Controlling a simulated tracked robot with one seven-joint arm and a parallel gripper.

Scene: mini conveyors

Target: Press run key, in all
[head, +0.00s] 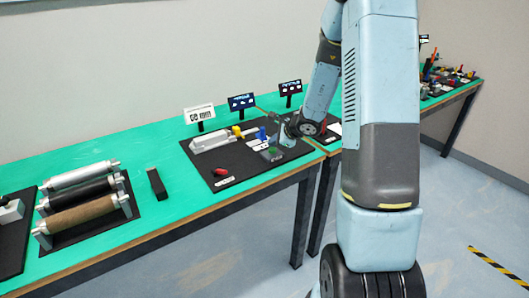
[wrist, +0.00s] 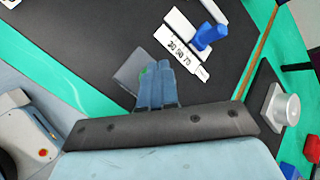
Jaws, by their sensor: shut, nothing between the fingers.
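A small grey box with a green key (wrist: 143,72), which looks like the run key, sits on a black mat (wrist: 100,35). In the wrist view my gripper fingers (wrist: 158,70) lie over this box and hide part of it and of the key. In the head view the green key (head: 272,150) shows near the mat's front right part, with my gripper (head: 280,146) low beside it. The fingers are together and empty. I cannot tell whether they touch the key.
A white strip marked 30 50 70 (wrist: 187,52) and a blue piece (wrist: 211,36) lie close by. On the green table are a red button (head: 221,171), a white conveyor unit (head: 212,142), a roller stand (head: 83,193) and small displays (head: 241,102).

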